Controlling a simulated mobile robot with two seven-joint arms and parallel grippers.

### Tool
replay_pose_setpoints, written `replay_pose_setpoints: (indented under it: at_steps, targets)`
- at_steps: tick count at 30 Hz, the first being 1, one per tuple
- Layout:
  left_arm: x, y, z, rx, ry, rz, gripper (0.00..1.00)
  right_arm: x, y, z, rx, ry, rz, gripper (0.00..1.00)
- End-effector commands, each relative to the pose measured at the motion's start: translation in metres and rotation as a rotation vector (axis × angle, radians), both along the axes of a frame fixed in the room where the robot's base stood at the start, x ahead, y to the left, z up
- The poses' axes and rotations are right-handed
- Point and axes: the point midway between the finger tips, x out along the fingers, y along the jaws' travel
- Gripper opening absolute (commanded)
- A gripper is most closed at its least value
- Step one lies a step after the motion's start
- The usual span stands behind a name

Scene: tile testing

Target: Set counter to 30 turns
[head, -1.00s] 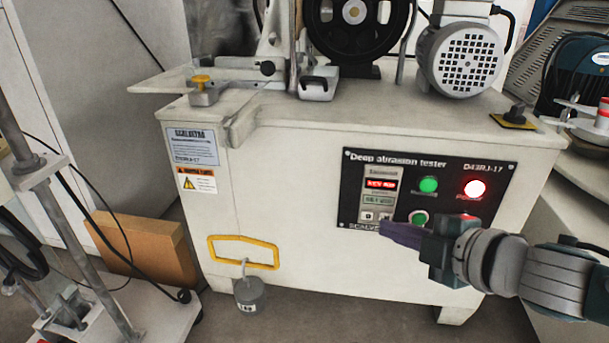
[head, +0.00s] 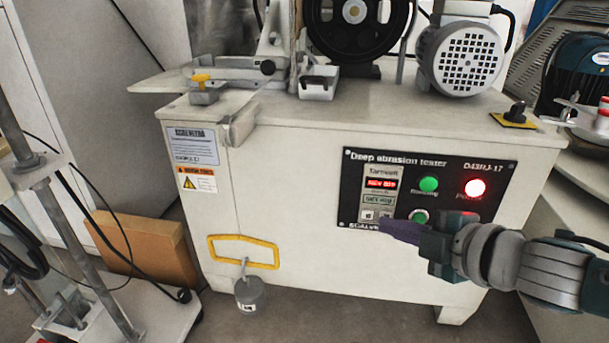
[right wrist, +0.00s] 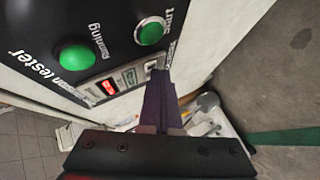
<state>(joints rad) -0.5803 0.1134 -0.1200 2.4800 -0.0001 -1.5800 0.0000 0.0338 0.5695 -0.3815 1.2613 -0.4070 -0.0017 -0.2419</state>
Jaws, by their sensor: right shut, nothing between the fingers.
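The deep abrasion tester's black control panel (head: 455,170) is on the front of the white cabinet. Its counter (head: 380,192) has a red lit display above a greenish one, with small buttons (head: 368,215) below; the digits are too blurred to read. The counter also shows in the right wrist view (right wrist: 108,88). My right gripper (head: 383,224) is shut and empty, its purple fingertips at the right-hand counter button. In the right wrist view the fingertips (right wrist: 158,78) cover part of the button area, so I cannot tell whether they press. My left gripper is not in view.
A green running lamp (head: 428,184), a lit red power lamp (head: 475,187) and a green button (head: 419,217) sit beside the counter. A yellow handle (head: 243,252) with a hanging grey weight (head: 251,294) is at the cabinet's lower left.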

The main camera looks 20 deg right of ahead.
Motion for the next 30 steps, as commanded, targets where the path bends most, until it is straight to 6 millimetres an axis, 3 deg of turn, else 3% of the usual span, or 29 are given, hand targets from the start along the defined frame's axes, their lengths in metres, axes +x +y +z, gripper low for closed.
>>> replay_pose_setpoints:
  at_steps: [22, 30]
  targets:
    - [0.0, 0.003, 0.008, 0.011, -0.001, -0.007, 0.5, -0.015, 0.009, 0.0, 0.001, 0.0, 0.0, 0.0]
    - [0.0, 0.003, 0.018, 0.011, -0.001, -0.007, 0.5, -0.036, 0.022, 0.002, 0.003, 0.001, 0.0, 0.0]
